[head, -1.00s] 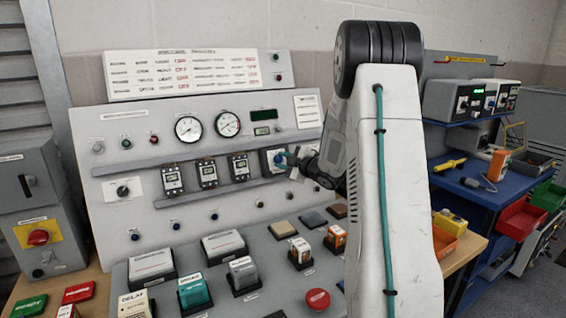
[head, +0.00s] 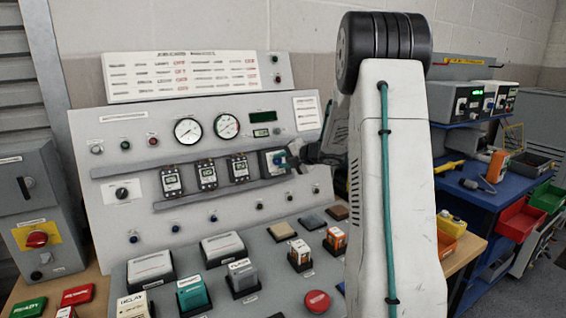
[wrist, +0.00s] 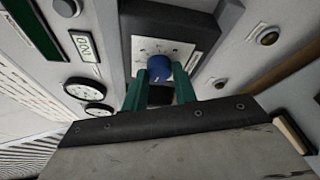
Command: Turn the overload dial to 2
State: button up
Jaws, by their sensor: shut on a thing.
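The overload dial is a blue round knob (wrist: 159,68) on a white scaled face (wrist: 150,47) in a dark square housing. In the head view its unit (head: 272,161) sits at the right end of the row of modules on the upright panel. My gripper (wrist: 160,88) has its two green fingers on either side of the knob and is shut on it. In the head view my gripper (head: 292,157) reaches the unit from the right and partly covers it. The scale figures and the dial's setting are too small to read.
Breaker-like modules (head: 207,176) stand left of the dial unit. Two round gauges (head: 227,126) and a small display (head: 263,116) are above it. A sloping desk below carries blocks and a red mushroom button (head: 317,301). A blue bench (head: 480,190) stands at right.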

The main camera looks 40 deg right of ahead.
jog(key=n, duration=0.2)
jog(key=n+g, duration=0.1)
jog(key=n, duration=0.1)
jog(key=shift+r+h, duration=0.2)
jog(key=shift+h, duration=0.1)
jog(key=shift+w+a+n+g+h, duration=0.1)
jog(key=shift+n+g+h, duration=0.45)
jog(key=shift+n, duration=0.75)
jog(key=shift+g, duration=0.25)
jog(key=o, duration=1)
jog(key=shift+c, duration=0.2)
jog(key=v, duration=0.8)
jog(key=shift+f, duration=0.1)
